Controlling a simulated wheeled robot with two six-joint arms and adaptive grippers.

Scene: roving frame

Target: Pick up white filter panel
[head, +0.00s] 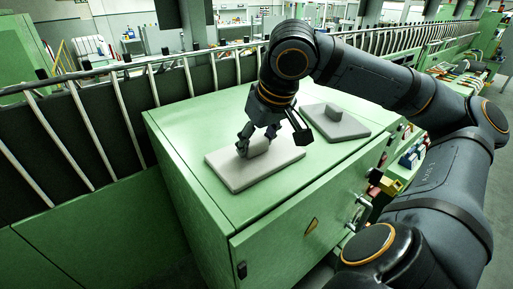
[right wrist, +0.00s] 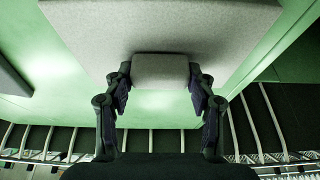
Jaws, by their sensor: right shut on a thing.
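A pale grey-white filter panel (head: 228,174) with a raised block handle lies flat on top of the green cabinet. My right gripper (head: 257,143) comes down over it, with its fingers at both sides of the raised handle. In the right wrist view the two fingers (right wrist: 160,90) press against the sides of the handle block (right wrist: 160,68), and the panel's flat plate (right wrist: 160,25) extends beyond it. The gripper is shut on the handle. A second similar panel (head: 352,127) lies just behind and to the right. My left gripper is not in view.
The green cabinet (head: 180,160) has free top surface on the left and at the back. A metal railing (head: 130,115) runs behind it. A handle (head: 358,212) and a yellow part (head: 389,186) stick out at the cabinet's right side.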

